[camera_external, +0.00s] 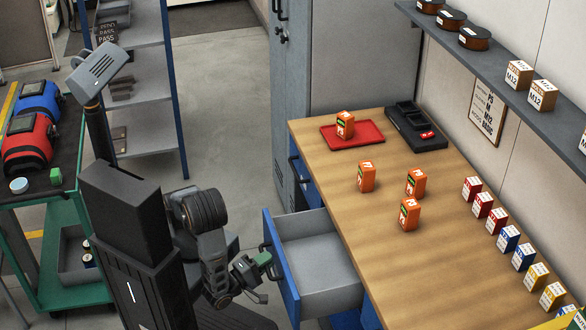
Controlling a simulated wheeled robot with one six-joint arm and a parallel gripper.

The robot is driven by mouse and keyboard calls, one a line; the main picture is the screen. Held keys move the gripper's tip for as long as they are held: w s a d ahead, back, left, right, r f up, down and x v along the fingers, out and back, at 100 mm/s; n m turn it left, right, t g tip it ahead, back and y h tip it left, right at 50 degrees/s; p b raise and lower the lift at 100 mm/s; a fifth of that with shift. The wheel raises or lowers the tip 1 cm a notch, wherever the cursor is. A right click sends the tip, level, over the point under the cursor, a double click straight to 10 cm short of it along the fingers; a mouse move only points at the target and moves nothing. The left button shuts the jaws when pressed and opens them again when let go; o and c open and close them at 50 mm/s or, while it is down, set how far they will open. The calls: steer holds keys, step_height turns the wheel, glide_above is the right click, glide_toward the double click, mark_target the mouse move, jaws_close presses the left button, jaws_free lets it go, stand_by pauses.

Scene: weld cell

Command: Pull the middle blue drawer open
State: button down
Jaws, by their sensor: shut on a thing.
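The middle blue drawer (282,268) is pulled well out from under the workbench. Its grey inside (318,256) shows and looks empty. My gripper (266,262) is at the outer side of the blue front, shut on the drawer's dark handle (264,247). The jaws and part of the handle cover each other, so the exact grip is hard to see. Another blue drawer front (311,192) with a dark handle is closed farther along the bench, and a blue front (369,314) shows at the near end.
The wooden bench top (335,178) holds several orange boxes, a red tray (352,135) and a black device (416,127). A green cart (80,205) stands at the left, a shelf rack (142,72) behind. Grey floor (225,105) is clear between rack and bench.

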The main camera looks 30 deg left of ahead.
steer(key=c, duration=1.4)
jaws_free()
steer(key=r+v, duration=0.1)
steer(key=v, duration=0.4)
step_height(320, 180, up, 6)
steer(key=shift+r+p, duration=0.1)
steer(key=shift+p, duration=0.75)
